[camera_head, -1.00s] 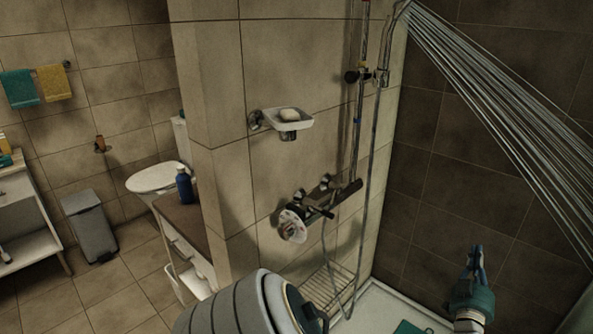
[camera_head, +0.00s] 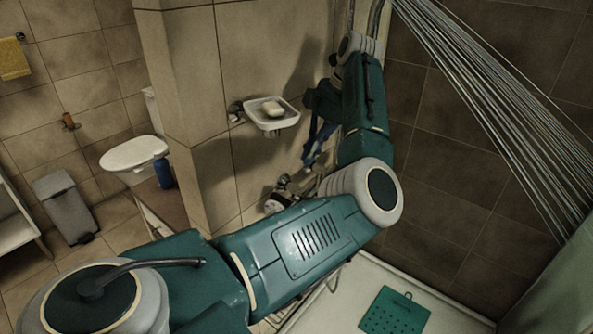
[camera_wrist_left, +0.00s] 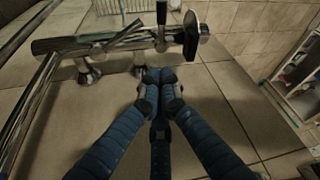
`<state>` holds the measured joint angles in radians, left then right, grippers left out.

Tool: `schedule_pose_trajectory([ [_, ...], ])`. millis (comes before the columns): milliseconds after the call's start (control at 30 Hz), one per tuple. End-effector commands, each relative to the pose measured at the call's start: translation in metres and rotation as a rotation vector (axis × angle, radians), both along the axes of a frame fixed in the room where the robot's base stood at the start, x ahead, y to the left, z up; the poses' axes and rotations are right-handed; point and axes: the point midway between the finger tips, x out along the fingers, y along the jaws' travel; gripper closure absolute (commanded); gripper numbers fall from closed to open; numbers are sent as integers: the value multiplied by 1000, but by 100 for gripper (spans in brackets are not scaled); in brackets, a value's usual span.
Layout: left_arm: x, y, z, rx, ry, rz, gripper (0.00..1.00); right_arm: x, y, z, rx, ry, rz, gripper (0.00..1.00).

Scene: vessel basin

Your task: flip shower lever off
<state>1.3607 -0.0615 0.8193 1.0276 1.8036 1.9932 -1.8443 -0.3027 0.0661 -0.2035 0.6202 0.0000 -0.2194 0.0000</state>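The shower mixer (camera_head: 287,188) is on the tiled wall, partly hidden by my left arm in the head view. Its round end knob (camera_head: 273,206) shows at its left end. In the left wrist view the chrome mixer bar (camera_wrist_left: 115,42) crosses the upper part, with the dark-faced end knob (camera_wrist_left: 190,36) and a thin upright lever (camera_wrist_left: 161,14). My left gripper (camera_head: 318,146) is above the mixer. In the wrist view its blue fingers (camera_wrist_left: 158,76) are drawn together, empty, just below the bar near the knob; contact is unclear. Water streams (camera_head: 490,95) run from the upper middle to the right.
A soap dish (camera_head: 272,118) with soap sticks out from the wall left of my left gripper. The shower hose and riser are mostly behind my arm. A green mat (camera_head: 394,312) lies on the shower tray. A shelf (camera_wrist_left: 296,75) shows at right in the wrist view.

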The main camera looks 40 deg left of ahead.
Motion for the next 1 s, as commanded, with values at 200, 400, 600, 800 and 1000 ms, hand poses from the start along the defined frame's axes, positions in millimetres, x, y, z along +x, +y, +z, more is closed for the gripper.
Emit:
schedule_pose_trajectory([
  [200, -14, 17, -40, 8, 5, 8, 100, -9, -24, 9, -28, 15, 2, 60],
  [400, -23, 28, -76, 7, 2, 5, 100, 1, -22, 23, -26, 0, 1, 60],
  [600, -3, 4, -80, 7, 0, 2, 100, 4, -11, 38, -13, -7, -2, 60],
  [800, 4, -3, -86, 8, 0, 5, 100, 4, -6, 41, -6, -6, -2, 60],
  [1000, 4, -4, -86, 8, -1, 5, 100, 3, -6, 40, -7, -5, -1, 60],
])
